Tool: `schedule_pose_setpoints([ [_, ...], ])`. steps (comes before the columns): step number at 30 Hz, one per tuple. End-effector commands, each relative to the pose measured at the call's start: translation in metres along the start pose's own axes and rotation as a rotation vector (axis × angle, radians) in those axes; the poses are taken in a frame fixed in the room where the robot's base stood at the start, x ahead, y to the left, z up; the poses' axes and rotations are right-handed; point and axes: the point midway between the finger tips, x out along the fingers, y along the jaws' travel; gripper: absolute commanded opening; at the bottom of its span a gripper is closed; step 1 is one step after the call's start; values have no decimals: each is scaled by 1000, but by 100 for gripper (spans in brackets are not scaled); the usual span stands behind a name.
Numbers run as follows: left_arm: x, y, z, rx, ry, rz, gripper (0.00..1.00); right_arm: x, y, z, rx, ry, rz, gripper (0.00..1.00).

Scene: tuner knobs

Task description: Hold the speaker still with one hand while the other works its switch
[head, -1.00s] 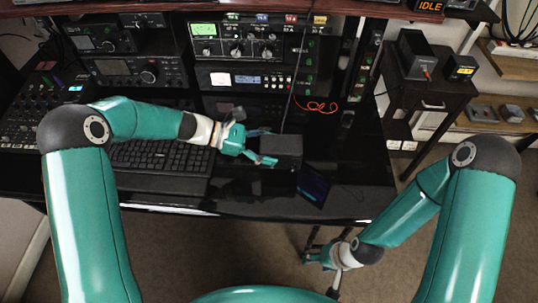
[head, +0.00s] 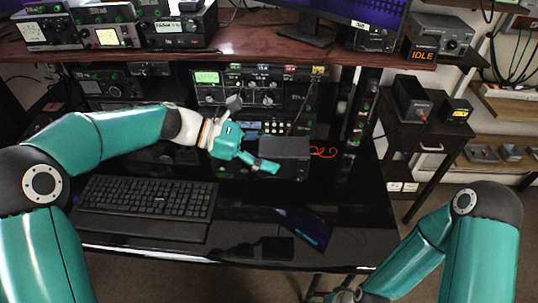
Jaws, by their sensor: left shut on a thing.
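The speaker (head: 287,146) is a dark box in the middle of the head view. It appears raised above the desk, in front of the radio rack. My left gripper (head: 262,153) is shut on the left side of the speaker, with one teal finger across its near face. I cannot make out the speaker's switch. My right arm comes in at the lower right, well away from the speaker. Its wrist is cut off by the bottom edge, and its fingers do not show.
A keyboard (head: 148,199) lies on the glossy black desk (head: 350,222) at the left. Radio gear (head: 262,88) fills the rack behind the speaker. A wooden shelf (head: 240,45) with more radios runs above. A small dark cabinet (head: 428,146) stands at the right. The desk's front right is mostly clear.

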Motion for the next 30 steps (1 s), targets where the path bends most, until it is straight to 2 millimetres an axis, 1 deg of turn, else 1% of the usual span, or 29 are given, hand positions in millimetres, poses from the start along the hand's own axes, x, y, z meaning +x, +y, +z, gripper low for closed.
schedule_pose_setpoints([
  [8,1,0,-2,1,-2,1,38,1,0,0,0,0,0,59],
  [30,9,0,-22,0,-2,1,38,13,5,0,0,0,0,59],
])
